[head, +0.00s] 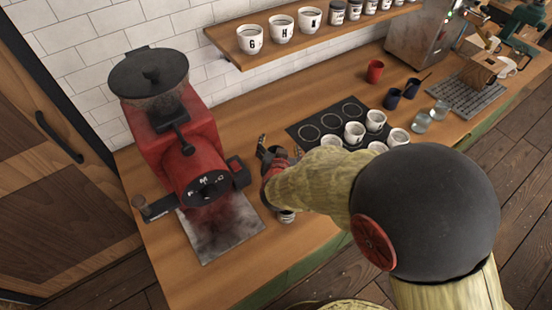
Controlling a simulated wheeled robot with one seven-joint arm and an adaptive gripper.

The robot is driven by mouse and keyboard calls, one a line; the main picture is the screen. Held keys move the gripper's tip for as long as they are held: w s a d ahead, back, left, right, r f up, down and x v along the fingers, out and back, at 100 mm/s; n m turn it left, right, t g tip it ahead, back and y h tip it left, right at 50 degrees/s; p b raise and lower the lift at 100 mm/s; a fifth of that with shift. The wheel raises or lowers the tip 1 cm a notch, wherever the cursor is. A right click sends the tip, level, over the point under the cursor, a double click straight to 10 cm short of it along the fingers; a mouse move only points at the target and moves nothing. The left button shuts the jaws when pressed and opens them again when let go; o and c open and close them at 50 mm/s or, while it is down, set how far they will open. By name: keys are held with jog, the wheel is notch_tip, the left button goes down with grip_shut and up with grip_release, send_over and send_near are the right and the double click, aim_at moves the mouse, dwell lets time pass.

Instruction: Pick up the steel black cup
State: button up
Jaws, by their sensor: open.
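My gripper (270,153) is over the wooden counter between the red grinder and the black mat, with its dark fingers apart and nothing visible between them. Just below my wrist, a small steel-looking object with dark bands (286,216) stands near the counter's front edge; my arm hides its upper part, so I cannot tell whether it is the steel black cup. Two dark cups, one nearer (391,98) and one farther (411,88), stand right of the mat, well apart from my gripper. Their material is unclear.
A red grinder (180,135) stands left, with a dusty grey sheet (236,235) in front. White cups (354,132) stand on and beside the black mat (309,121). A red cup (375,70), glasses (422,122) and a grated tray (466,97) are farther right. A shelf (290,46) overhangs the back.

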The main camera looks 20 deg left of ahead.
jog(key=s+f, duration=0.1)
jog(key=f, duration=0.1)
jog(key=s+f+t+h, duration=0.1)
jog(key=f, duration=0.1)
jog(key=s+a+f+t, duration=0.1)
jog(key=s+f, duration=0.1)
jog(key=f, duration=0.1)
jog(key=shift+n+h+p, duration=0.3)
jog(key=shift+h, duration=0.1)
jog(key=shift+f+t, duration=0.15)
jog(key=shift+t, duration=0.15)
jog(key=shift+x, duration=0.9)
jog(key=x, duration=0.2)
jog(key=b+x, duration=0.1)
jog(key=x, duration=0.2)
jog(key=shift+w+a, duration=0.25)
jog(key=shift+w, duration=0.05)
jog(key=shift+c, duration=0.7)
jog(key=c, duration=1.1)
jog(key=shift+c, duration=0.4)
